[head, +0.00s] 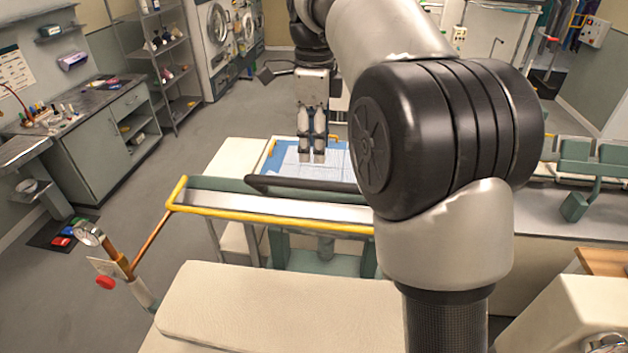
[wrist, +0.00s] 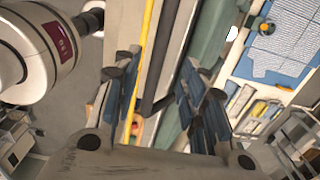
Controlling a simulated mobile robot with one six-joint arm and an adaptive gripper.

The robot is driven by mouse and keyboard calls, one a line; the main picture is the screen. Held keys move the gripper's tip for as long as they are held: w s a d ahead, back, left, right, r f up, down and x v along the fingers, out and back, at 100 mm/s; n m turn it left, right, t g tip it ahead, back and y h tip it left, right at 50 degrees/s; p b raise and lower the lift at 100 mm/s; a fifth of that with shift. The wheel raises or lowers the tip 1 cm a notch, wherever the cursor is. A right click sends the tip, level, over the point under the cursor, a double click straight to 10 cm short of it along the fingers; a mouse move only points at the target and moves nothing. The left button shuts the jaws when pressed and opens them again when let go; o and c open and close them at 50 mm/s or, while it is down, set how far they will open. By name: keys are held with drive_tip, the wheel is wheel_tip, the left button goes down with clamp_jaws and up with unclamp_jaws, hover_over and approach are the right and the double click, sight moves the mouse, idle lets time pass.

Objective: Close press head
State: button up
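What looks like the press head (head: 225,198) is a long metal-and-green unit with a yellow edge rail, raised on green supports. A black handle bar (head: 300,186) runs along it. The bar also shows in the wrist view (wrist: 152,75), beside the yellow rail (wrist: 143,55). My gripper (head: 312,158) points down, its tips appearing just past the bar in the head view. In the wrist view my gripper (wrist: 160,85) has its fingers spread, with the bar visible between them. I see no clear contact. My arm hides the right part of the press.
A cream padded board (head: 270,310) lies in front of the press. A gauge on an orange pipe (head: 92,235) stands at the left. A blue-and-white surface (head: 285,160) lies behind the bar.

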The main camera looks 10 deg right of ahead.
sight(314, 181)
wheel_tip(314, 181, down, 9)
drive_tip(key=shift+f, duration=0.1)
drive_tip(key=shift+c, duration=0.4)
clamp_jaws()
idle(0.5)
